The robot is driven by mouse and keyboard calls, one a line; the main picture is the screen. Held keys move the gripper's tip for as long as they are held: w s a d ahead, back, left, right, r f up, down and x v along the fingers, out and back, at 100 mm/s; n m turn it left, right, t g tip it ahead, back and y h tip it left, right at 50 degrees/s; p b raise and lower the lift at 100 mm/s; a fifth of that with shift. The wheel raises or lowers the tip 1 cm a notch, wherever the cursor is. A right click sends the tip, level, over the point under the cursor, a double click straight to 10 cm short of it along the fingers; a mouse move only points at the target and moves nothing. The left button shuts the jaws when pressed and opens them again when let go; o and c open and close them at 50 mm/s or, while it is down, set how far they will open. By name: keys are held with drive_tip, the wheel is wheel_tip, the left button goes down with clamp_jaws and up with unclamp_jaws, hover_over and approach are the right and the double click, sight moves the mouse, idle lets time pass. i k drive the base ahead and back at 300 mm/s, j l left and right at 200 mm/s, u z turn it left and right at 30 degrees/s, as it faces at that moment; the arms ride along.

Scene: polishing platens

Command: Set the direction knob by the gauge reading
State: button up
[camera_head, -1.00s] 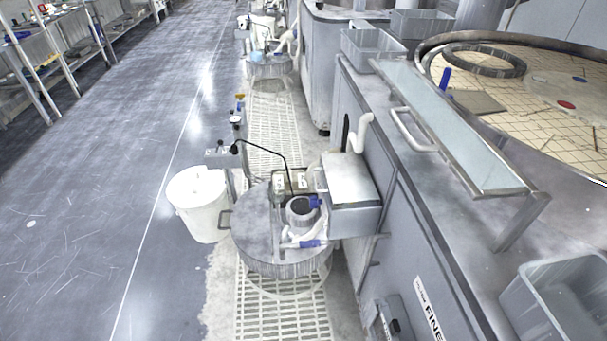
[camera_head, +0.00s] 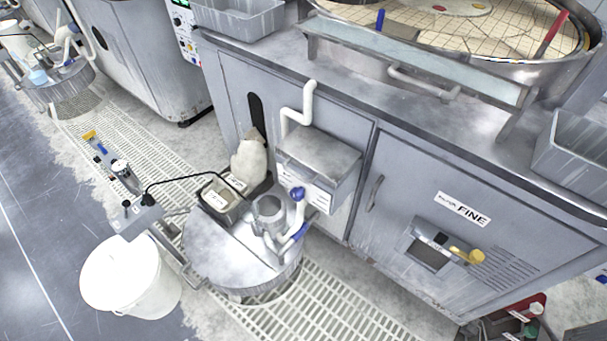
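My gripper is not in view. A lever with a yellow knob (camera_head: 474,257) sticks out of a recessed plate (camera_head: 428,256) on the cabinet front (camera_head: 340,110), below the label "FINE" (camera_head: 463,209). Whether it is the direction knob, I cannot tell. A small round white-faced fitting (camera_head: 120,167), possibly a gauge, sits on a pipe assembly at the left. Its face is too small to read. A control panel (camera_head: 184,32) with a green display and several buttons shows at the top, partly cut off.
A round drum (camera_head: 215,250) with piping stands on the floor grating before the cabinet. A white bucket (camera_head: 118,275) is beside it. Grey bins (camera_head: 238,18) and a platen with a tiled face (camera_head: 440,32) are on top. Open floor lies at the left.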

sight(297, 195)
drive_tip(key=u, duration=0.35)
drive_tip(key=i+j, duration=0.95)
drive_tip(key=j, duration=0.15)
